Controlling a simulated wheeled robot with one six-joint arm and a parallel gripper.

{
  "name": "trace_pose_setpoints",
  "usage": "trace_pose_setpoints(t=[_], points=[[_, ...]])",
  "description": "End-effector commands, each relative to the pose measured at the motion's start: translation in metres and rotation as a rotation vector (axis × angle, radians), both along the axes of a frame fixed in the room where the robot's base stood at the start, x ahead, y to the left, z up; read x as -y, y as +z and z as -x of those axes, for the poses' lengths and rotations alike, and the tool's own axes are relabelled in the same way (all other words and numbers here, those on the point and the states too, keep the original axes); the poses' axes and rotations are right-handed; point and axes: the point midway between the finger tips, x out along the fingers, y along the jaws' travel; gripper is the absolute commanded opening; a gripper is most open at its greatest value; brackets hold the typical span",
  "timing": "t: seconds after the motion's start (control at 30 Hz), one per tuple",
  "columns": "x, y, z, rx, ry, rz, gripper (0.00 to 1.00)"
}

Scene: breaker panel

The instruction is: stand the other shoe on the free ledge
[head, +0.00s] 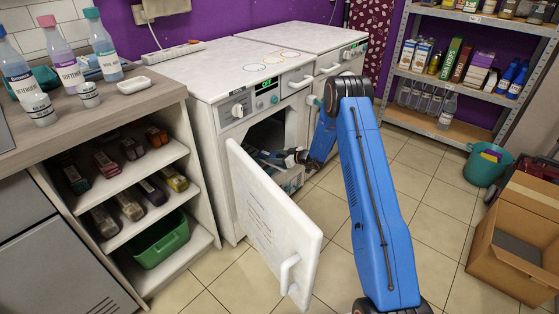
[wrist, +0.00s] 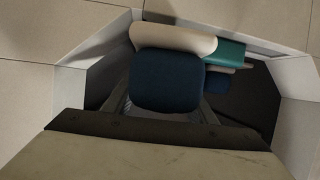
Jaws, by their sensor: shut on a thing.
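The white machine (head: 220,165) stands with its door (head: 275,220) swung open. My gripper (head: 272,157) reaches into its dark opening. In the wrist view, my gripper (wrist: 166,106) is shut on a dark blue, rounded thing with a beige band, apparently the shoe (wrist: 166,80). Only part of it shows, and I cannot tell whether it touches a ledge. To its right a teal and dark blue thing (wrist: 226,55) sits close by; I cannot tell whether it is the first shoe. The ledges are not clearly seen.
The open door stands in front of the opening, beside my arm. A cardboard box (head: 515,255) and a teal bucket (head: 485,165) are at the right. The tiled floor between is clear.

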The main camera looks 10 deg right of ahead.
Motion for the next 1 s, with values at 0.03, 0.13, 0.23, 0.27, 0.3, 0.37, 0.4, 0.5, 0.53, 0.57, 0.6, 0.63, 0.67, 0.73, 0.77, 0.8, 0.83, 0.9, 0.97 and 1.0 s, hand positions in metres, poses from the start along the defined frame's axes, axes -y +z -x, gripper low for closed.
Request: trace_pose_setpoints(t=[0.03, 0.13, 0.23, 0.27, 0.3, 0.37, 0.4, 0.5, 0.53, 0.57, 0.6, 0.63, 0.67, 0.73, 0.77, 0.8, 0.83, 0.9, 0.97, 1.0], points=[[-0.004, 0.0, -0.004, 0.002, 0.002, 0.0, 0.25], [-0.009, 0.001, -0.012, 0.001, 0.0, 0.0, 0.25], [-0.014, 0.001, -0.02, 0.001, 0.0, 0.0, 0.25], [-0.016, 0.0, -0.022, 0.002, 0.001, 0.001, 0.25], [-0.018, 0.0, -0.025, 0.001, 0.0, 0.0, 0.25], [-0.022, 0.0, -0.03, 0.001, 0.001, 0.0, 0.25], [-0.025, 0.0, -0.033, 0.001, 0.001, 0.0, 0.25], [-0.03, 0.0, -0.041, 0.001, 0.0, 0.001, 0.25], [-0.031, 0.0, -0.043, 0.002, 0.001, 0.001, 0.25], [-0.033, 0.001, -0.046, 0.002, 0.001, 0.001, 0.25], [-0.035, 0.001, -0.049, 0.001, 0.0, 0.0, 0.25], [-0.037, 0.0, -0.051, 0.001, 0.0, 0.0, 0.25], [-0.039, 0.001, -0.053, 0.001, 0.0, 0.0, 0.25], [-0.043, 0.001, -0.059, 0.002, 0.002, 0.0, 0.25], [-0.045, 0.0, -0.061, 0.002, 0.002, 0.0, 0.25], [-0.047, 0.0, -0.064, 0.0, 0.001, 0.0, 0.25], [-0.049, 0.0, -0.066, 0.0, 0.001, 0.0, 0.25], [-0.052, 0.0, -0.072, 0.001, 0.0, 0.001, 0.25], [-0.056, 0.0, -0.077, 0.001, 0.0, 0.0, 0.25], [-0.058, 0.001, -0.08, 0.003, 0.001, 0.0, 0.25]])
